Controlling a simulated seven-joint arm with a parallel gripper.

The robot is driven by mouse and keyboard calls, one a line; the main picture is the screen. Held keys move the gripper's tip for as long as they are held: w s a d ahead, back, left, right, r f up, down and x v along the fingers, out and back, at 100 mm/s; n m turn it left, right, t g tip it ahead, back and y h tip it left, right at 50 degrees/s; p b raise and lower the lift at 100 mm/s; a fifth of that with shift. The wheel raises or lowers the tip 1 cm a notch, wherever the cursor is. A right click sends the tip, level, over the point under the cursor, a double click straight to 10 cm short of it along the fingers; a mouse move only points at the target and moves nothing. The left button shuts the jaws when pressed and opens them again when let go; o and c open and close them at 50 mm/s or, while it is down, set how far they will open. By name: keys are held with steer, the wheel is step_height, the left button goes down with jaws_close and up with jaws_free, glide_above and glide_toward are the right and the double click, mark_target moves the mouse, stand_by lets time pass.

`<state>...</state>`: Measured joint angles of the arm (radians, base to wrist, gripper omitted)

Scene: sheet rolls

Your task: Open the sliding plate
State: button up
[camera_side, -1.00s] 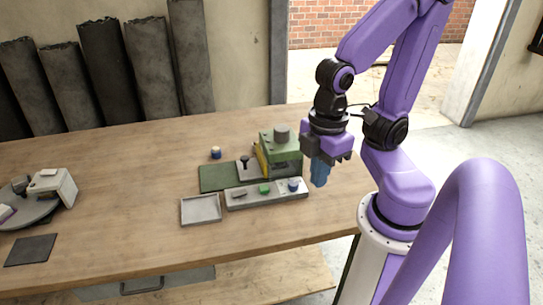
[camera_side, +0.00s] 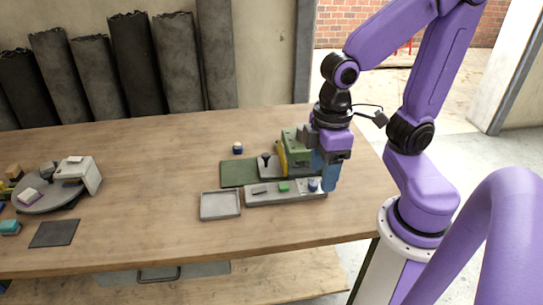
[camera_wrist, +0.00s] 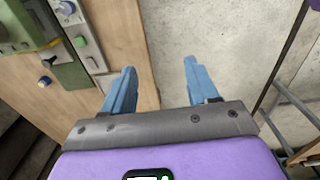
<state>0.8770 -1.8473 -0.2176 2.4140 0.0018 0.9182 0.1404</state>
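The sliding plate appears to be the small grey plate with a black knob (camera_side: 265,160), beside the green machine (camera_side: 296,143) on the bench. In the wrist view a dark knob (camera_wrist: 48,60) shows next to the machine (camera_wrist: 18,28) at upper left. My gripper (camera_side: 327,178) hangs at the machine's right side in the side view and hides part of it. Its blue fingers (camera_wrist: 160,68) are spread wide with nothing between them. In the wrist view they point past the bench edge toward the floor, well right of the knob.
A grey strip (camera_side: 262,193) with a green button and a blue-topped part lies in front of the machine. A grey tray (camera_side: 220,213), green mat (camera_side: 235,180) and small blue-and-white jar (camera_side: 238,148) are near. A round turntable (camera_side: 62,193) stands far left. The middle bench is clear.

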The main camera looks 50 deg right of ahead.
steer(key=w+m, duration=0.7)
steer(key=w, duration=0.3)
steer(key=m, duration=2)
glide_above(266, 155)
step_height(266, 155, down, 6)
step_height(266, 155, down, 17)
steer(key=shift+w+r, duration=0.1)
